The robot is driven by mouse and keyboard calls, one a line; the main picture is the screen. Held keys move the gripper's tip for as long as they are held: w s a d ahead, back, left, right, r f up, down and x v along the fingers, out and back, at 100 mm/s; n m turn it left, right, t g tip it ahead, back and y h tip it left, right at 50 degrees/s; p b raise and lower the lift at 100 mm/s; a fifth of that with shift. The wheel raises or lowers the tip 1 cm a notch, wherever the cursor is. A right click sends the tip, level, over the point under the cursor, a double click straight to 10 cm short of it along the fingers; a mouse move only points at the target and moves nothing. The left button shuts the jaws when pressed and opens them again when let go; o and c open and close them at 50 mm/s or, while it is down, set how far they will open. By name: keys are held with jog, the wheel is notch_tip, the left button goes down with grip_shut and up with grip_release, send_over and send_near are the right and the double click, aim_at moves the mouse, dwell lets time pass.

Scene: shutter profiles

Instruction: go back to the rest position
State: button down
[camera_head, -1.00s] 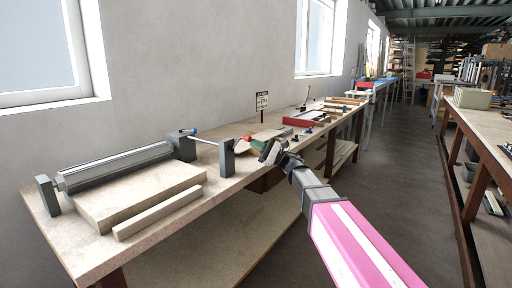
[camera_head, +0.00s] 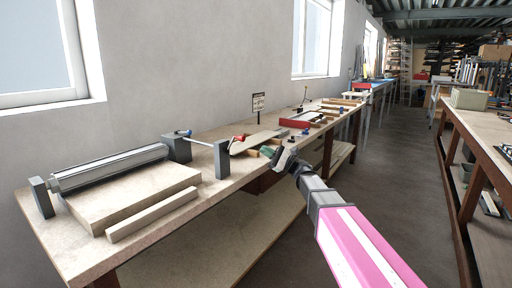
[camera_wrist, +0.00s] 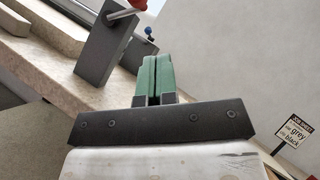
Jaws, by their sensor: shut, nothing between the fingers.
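My gripper (camera_head: 269,152) is at the front edge of the workbench (camera_head: 225,190), near its middle, in the head view. My pink and white arm reaches up to it from the lower right. In the wrist view the green fingers of my gripper (camera_wrist: 155,76) are pressed together with nothing between them. A grey upright block (camera_wrist: 104,45) with a rod and red end stands beyond the fingers to the left in that view.
A long grey roller (camera_head: 110,168) between end blocks, a thick board (camera_head: 135,192) and a wooden strip (camera_head: 152,213) lie on the near bench. A small sign (camera_head: 258,103) stands near the wall. A red tray (camera_head: 298,120) lies farther along. The aisle floor (camera_head: 385,165) is clear.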

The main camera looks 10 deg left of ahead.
jog(key=w+d+f+m+t+h, duration=0.45)
jog(key=d+m+t, duration=0.25)
jog(key=m+t, duration=0.45)
jog(key=w+d+f+m+t+h, duration=0.45)
jog(key=d+m+t, duration=0.4)
jog(key=m, duration=0.65)
jog(key=w+d+f+m+h, duration=0.1)
jog(key=d+f+m+h, duration=1)
jog(key=m, duration=0.5)
jog(key=s+d+f+m+g+h, duration=0.5)
jog(key=s+d+f+m+g, duration=0.35)
jog(key=s+f+m, duration=0.4)
jog(key=s+f+m+g, duration=0.3)
jog(key=s+m+g, duration=0.1)
jog(key=s, duration=0.3)
jog(key=s+f+m+g+y, duration=0.1)
jog(key=s+f+m+g, duration=0.3)
jog(key=s+m, duration=0.2)
jog(key=shift+s+d, duration=0.3)
jog(key=shift+s, duration=0.3)
